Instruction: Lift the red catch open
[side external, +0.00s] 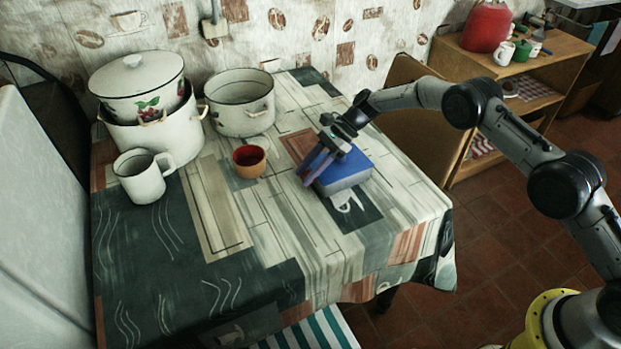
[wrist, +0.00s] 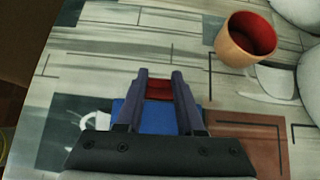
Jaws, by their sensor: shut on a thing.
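A box with a blue top and grey sides (side external: 346,172) stands on the patterned tablecloth; its blue top also shows in the wrist view (wrist: 155,118). The red catch (wrist: 159,90) is at the box's edge, between my two fingers in the wrist view. My gripper (side external: 311,180) reaches down over the edge of the box that faces the orange cup. In the wrist view my gripper (wrist: 160,82) has its fingers on either side of the catch and is shut on it. In the side view the fingers hide the catch. The gripper body hides part of the box in the wrist view.
An orange cup with a red inside (side external: 249,161) stands left of the box. A white mug (side external: 143,177), a wide pot (side external: 240,103) and stacked enamel pots (side external: 150,105) stand farther left and back. The tablecloth in front of the box is clear.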

